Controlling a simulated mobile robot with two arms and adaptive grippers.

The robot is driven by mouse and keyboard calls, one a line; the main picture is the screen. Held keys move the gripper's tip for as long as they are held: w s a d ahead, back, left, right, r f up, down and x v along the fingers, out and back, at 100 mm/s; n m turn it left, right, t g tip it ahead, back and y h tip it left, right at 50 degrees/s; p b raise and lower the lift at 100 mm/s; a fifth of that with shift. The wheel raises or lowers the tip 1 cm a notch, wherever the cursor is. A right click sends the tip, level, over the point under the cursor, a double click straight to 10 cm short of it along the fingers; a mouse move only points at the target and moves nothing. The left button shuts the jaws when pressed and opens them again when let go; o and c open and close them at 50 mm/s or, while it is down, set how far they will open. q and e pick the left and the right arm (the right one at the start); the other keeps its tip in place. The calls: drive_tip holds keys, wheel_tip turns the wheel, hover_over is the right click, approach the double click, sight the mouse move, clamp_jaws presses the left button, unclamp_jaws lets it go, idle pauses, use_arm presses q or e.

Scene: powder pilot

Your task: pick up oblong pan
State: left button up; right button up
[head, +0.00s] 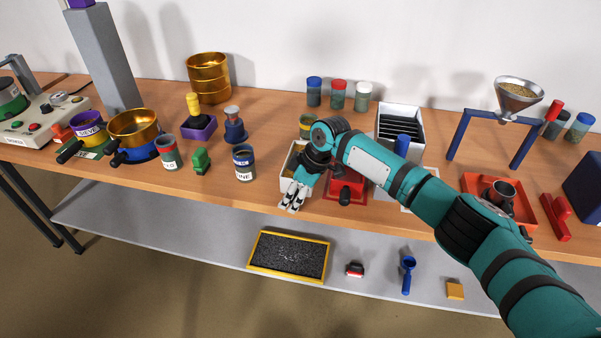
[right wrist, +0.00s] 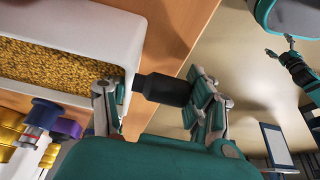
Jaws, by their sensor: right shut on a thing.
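The oblong pan is white and holds golden grains. In the head view the pan (head: 285,181) is at the front edge of the bench, partly hidden by my right gripper (head: 291,207). In the right wrist view the pan (right wrist: 118,25) fills the upper left. A black handle (right wrist: 165,89) projects from beside its wall and lies between the fingers of my right gripper (right wrist: 160,105). This gripper is shut on the pan; the exact contact is unclear. My left gripper (right wrist: 279,46) shows small at the upper right of that view, fingers apart and empty.
A red device (head: 346,184) with a black knob stands close right of the pan. A labelled jar (head: 244,163) stands to its left. A white slotted box (head: 399,122) is behind at right. A lower shelf holds a yellow-rimmed black tray (head: 289,256). Floor is clear in front.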

drive_tip(key=shift+w+r, duration=0.1)
drive_tip(key=shift+r, duration=0.05)
clamp_jaws()
drive_tip(key=shift+r, duration=0.1)
drive_tip(key=shift+r, duration=0.35)
wheel_tip(320, 180, up, 9)
drive_tip(key=shift+r, duration=0.1)
